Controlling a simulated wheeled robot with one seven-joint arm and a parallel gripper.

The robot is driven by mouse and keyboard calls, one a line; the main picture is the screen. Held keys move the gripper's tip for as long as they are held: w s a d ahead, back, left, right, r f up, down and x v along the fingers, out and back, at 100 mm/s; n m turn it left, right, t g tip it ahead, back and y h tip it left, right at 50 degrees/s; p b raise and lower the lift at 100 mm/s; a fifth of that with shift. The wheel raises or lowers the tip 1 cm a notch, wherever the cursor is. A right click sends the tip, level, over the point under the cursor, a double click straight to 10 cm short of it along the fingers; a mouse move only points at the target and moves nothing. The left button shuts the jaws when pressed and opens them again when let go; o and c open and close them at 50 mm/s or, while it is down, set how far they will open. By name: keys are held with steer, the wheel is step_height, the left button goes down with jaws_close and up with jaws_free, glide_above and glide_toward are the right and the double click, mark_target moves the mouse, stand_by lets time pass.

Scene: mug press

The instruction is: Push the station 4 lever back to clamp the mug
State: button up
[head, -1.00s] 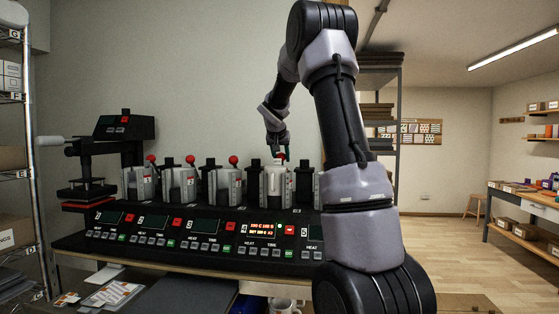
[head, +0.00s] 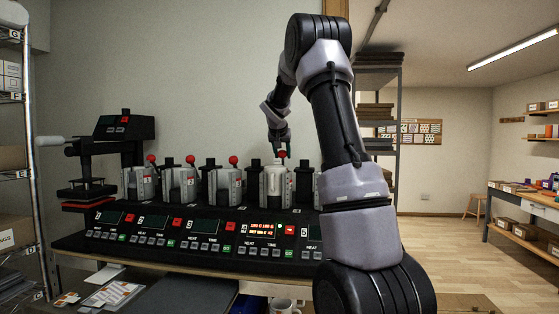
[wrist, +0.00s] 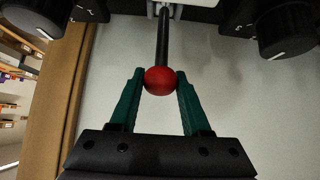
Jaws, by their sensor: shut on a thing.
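The station 4 lever ends in a red ball knob (head: 282,154), which stands above the station 4 press (head: 264,186). In the wrist view, the knob (wrist: 160,80) sits between the two green fingers of my gripper (wrist: 160,84), touched on both sides, with the dark lever rod (wrist: 163,38) running up beyond it. In the head view, my gripper (head: 281,149) reaches down to the knob from above. A pale mug-like shape (head: 276,181) shows within the station 4 press, partly hidden. The station 4 display (head: 262,229) is lit orange.
Presses with red-knobbed levers (head: 233,160) stand in a row to the left. A dark heat press (head: 88,188) is at the far left. My arm hides much of station 5 at the right. A shelf rack (head: 377,110) stands behind it.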

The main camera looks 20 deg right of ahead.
steer(key=shift+w+d, duration=0.1)
steer(key=shift+w, duration=0.05)
steer(key=shift+w+d, duration=0.45)
steer(key=shift+w, duration=0.2)
steer(key=shift+w+d, duration=0.4)
steer(key=shift+w, duration=0.2)
steer(key=o, duration=0.9)
steer(key=shift+c, duration=0.2)
steer(key=shift+r, duration=0.1)
step_height(320, 180, up, 6)
steer(key=s, duration=0.1)
steer(key=shift+a+r, duration=0.15)
steer(key=shift+a, duration=0.25)
steer(key=shift+s, duration=0.1)
